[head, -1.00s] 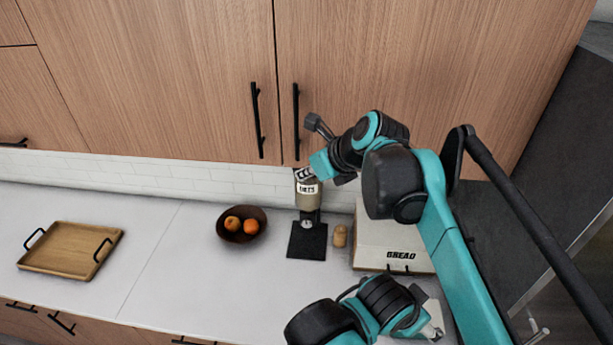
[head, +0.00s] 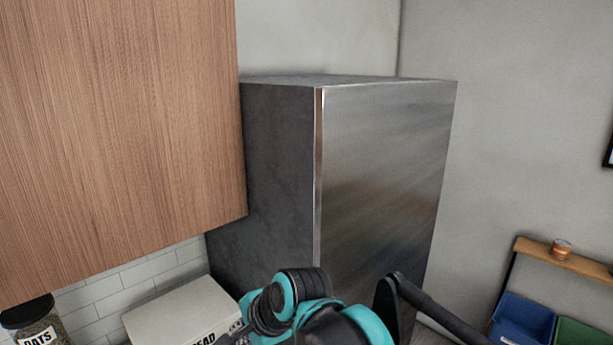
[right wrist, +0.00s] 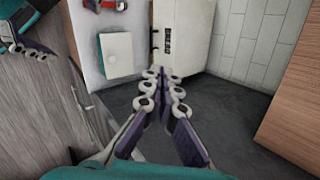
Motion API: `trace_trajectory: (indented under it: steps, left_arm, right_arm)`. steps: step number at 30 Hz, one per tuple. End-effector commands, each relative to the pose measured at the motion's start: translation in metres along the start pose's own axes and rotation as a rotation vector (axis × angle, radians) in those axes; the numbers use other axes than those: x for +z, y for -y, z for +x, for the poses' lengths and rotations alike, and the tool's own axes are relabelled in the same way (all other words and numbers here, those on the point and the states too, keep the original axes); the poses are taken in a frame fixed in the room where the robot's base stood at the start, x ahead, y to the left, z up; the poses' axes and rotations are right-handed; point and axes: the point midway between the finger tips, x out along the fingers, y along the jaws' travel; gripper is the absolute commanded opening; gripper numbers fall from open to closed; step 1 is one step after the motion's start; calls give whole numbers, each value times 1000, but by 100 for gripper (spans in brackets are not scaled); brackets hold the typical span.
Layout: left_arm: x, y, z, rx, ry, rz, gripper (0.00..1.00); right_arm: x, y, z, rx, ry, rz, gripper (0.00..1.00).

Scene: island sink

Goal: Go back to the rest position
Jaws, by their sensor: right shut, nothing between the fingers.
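My right arm shows at the bottom middle of the head view, in front of the dark side of the fridge. My right gripper (right wrist: 163,76) shows in the right wrist view with its purple-padded fingers together at the tips and nothing between them. It is apart from the white bread box in that view.
The bread box (head: 180,312) and the oats jar (head: 36,322) stand at the lower left. A steel fridge (head: 385,180) fills the middle. A wooden cabinet (head: 115,130) hangs at left.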

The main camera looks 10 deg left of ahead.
Motion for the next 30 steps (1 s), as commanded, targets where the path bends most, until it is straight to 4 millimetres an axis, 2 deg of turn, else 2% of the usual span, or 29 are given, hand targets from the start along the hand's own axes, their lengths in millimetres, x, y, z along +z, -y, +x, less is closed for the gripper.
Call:
trace_trajectory:
  steps: [1, 3, 5, 8, 9, 11, 12, 15, 18, 21, 23, 30]
  left_arm:
    - [15, 0, 21, 0, 0, 0, 82]
    - [26, 0, 36, 0, 0, 0, 82]
    - [35, 0, 49, 0, 0, 0, 82]
    - [50, 0, 70, 0, 0, 0, 82]
    - [57, 0, 79, 0, 0, 0, 82]
    - [66, 0, 92, 0, 0, 0, 82]
    - [72, 0, 100, 0, 0, 0, 82]
    - [84, 0, 117, 0, 0, 0, 82]
    - [92, 0, 129, 0, 0, 0, 82]
    - [96, 0, 135, 0, 0, 0, 82]
    - [97, 0, 136, 0, 0, 0, 82]
    - [97, 0, 136, 0, 0, 0, 82]
  right_arm:
    - [-35, -36, 9, -4, -51, -64, 0]
    - [-76, -76, 9, 3, -120, -179, 0]
    - [-107, -113, 10, 20, -178, -278, 0]
    - [-154, -178, 13, 67, -270, -441, 0]
    - [-171, -206, 15, 94, -304, -506, 0]
    - [-194, -248, 18, 140, -351, -600, 0]
    - [-206, -276, 21, 173, -378, -660, 0]
    - [-232, -338, 27, 261, -430, -793, 0]
    - [-247, -383, 33, 337, -458, -893, 0]
    - [-255, -411, 36, 388, -470, -957, 0]
    - [-257, -419, 36, 407, -473, -981, 0]
    - [-258, -422, 36, 415, -474, -990, 0]
